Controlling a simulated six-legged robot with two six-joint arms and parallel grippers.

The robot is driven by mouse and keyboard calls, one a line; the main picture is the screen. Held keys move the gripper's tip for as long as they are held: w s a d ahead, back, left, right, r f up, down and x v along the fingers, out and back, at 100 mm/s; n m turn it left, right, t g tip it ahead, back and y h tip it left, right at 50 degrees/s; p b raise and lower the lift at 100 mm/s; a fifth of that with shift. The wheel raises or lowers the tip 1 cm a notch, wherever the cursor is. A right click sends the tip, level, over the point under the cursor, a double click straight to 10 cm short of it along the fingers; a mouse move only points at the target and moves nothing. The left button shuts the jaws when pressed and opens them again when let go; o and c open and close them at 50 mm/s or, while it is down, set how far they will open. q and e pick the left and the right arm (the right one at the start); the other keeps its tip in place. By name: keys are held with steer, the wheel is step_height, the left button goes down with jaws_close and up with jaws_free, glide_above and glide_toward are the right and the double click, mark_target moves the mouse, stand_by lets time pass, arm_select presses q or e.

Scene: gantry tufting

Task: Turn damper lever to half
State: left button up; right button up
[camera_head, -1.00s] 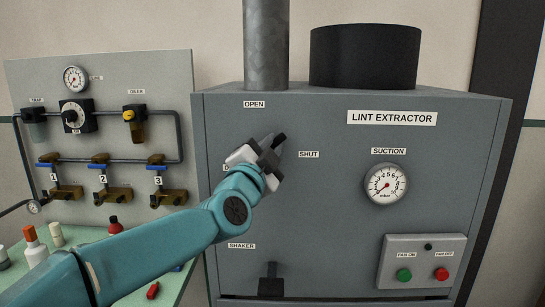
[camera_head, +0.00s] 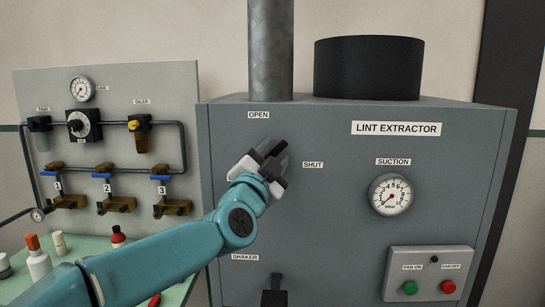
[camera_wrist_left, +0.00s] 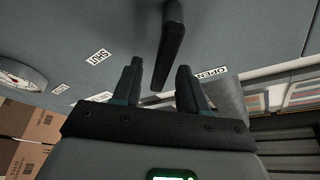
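The damper lever is a dark bar (camera_wrist_left: 172,40) on the front of the grey lint extractor (camera_head: 340,215). In the left wrist view it hangs from the top edge, its free end between the two fingers. My left gripper (camera_head: 272,151) is open in front of the panel, between the OPEN label (camera_head: 259,115) and the SHUT label (camera_head: 313,165). In the wrist view a gap shows on each side of the lever, so the fingers (camera_wrist_left: 160,70) appear not closed on it. In the head view the gripper hides most of the lever. My right gripper is out of view.
A suction gauge (camera_head: 391,195) and a fan button box (camera_head: 430,272) are on the right of the panel. A shaker handle (camera_head: 275,291) is below my arm. A valve board (camera_head: 110,90) and a green table with bottles (camera_head: 38,262) stand at left.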

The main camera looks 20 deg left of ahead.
arm_select(q)
steer(key=shift+s, duration=0.3)
steer(key=b+v, duration=0.3)
steer(key=v, duration=1.2)
steer(key=shift+s, duration=0.35)
steer(key=shift+f, duration=0.15)
